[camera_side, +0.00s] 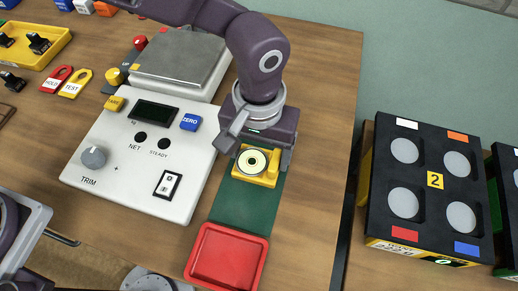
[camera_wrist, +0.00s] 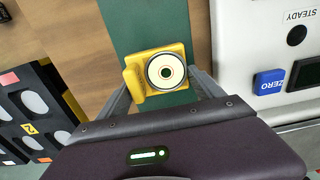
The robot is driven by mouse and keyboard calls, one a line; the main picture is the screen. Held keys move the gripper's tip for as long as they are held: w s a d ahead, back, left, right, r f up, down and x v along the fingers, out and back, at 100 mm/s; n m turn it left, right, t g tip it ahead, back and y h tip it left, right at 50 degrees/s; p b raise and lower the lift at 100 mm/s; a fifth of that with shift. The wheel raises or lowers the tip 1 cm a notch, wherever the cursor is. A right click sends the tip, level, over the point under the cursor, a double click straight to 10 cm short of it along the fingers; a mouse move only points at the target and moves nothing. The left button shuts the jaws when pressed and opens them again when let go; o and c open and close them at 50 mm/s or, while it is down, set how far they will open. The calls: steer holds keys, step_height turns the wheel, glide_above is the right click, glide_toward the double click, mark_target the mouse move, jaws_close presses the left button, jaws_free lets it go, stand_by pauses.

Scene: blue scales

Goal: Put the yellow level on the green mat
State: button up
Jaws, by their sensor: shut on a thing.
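The yellow level (camera_side: 256,167) has a round dial with a dark centre. My gripper (camera_side: 258,158) is shut on it, with one finger on either side. In the wrist view the level (camera_wrist: 150,78) sits between the fingers of my gripper (camera_wrist: 162,88). The green mat (camera_side: 243,204) lies on the wooden table, and the level is over its far end. The mat also shows in the wrist view (camera_wrist: 140,28), behind and around the level. I cannot tell whether the level touches the mat or is held just above it.
A red tray (camera_side: 228,257) lies at the mat's near end. A white scale panel (camera_side: 128,190) with knobs and a blue ZERO key (camera_side: 190,122) stands close on the left. A black case marked 2 (camera_side: 435,205) is beyond the table's right edge. Bare table lies right of the mat.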

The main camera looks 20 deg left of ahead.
mark_target(258, 159)
steer(key=shift+f, duration=0.1)
steer(key=o, duration=1.5)
steer(key=shift+o, duration=0.2)
step_height(258, 159, up, 12)
steer(key=shift+a+r, duration=0.1)
steer(key=shift+r, duration=0.1)
